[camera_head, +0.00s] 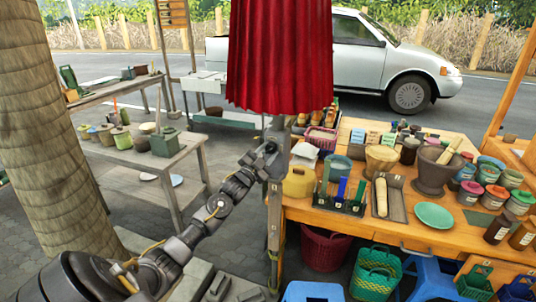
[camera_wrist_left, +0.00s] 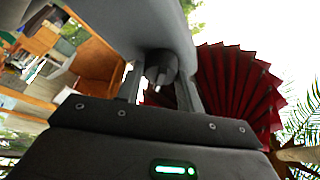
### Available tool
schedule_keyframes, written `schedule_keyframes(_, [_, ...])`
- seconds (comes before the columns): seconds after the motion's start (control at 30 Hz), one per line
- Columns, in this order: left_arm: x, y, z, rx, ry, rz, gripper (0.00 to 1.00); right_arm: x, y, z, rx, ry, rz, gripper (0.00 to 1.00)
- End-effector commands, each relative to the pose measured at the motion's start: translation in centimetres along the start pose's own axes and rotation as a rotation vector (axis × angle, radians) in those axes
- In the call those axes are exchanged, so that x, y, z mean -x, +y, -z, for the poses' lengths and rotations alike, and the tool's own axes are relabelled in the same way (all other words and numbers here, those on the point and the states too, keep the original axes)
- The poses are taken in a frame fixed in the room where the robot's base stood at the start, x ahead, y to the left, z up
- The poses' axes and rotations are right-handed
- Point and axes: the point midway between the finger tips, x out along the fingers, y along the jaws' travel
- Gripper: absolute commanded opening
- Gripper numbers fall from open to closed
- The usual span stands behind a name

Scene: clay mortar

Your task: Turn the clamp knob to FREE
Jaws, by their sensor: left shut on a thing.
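My left gripper (camera_head: 270,148) is raised at the post below the folded red umbrella, at the left end of the wooden stall table. In the left wrist view, a dark rounded clamp knob (camera_wrist_left: 160,66) sits between the two fingers of my left gripper (camera_wrist_left: 159,88), which is shut on it. A grey rounded body (camera_wrist_left: 150,22) lies just beyond the knob. In the head view the knob is hard to make out behind the gripper. No FREE marking can be read. My right gripper is in neither view.
The red umbrella (camera_head: 280,55) hangs directly above the gripper. The stall table (camera_head: 355,222) at right holds a mortar (camera_head: 437,172), a yellow container (camera_head: 299,181), a green plate (camera_head: 434,215) and several jars. A grey side table (camera_head: 125,150) stands at left, beyond a trunk (camera_head: 45,130).

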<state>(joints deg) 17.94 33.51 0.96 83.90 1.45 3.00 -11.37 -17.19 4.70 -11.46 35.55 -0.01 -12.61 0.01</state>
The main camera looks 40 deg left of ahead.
Motion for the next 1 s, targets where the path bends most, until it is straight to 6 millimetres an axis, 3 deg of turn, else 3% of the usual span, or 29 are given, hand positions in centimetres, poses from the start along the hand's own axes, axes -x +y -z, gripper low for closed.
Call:
schedule_keyframes(0.6, [-0.03, -0.35, 0.04, -0.529, 0.000, -0.219, 0.14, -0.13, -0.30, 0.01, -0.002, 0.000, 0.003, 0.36])
schedule_keyframes(1.0, [-0.07, -0.41, 0.13, -0.741, 0.000, -0.307, 0.14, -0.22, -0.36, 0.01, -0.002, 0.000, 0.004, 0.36])
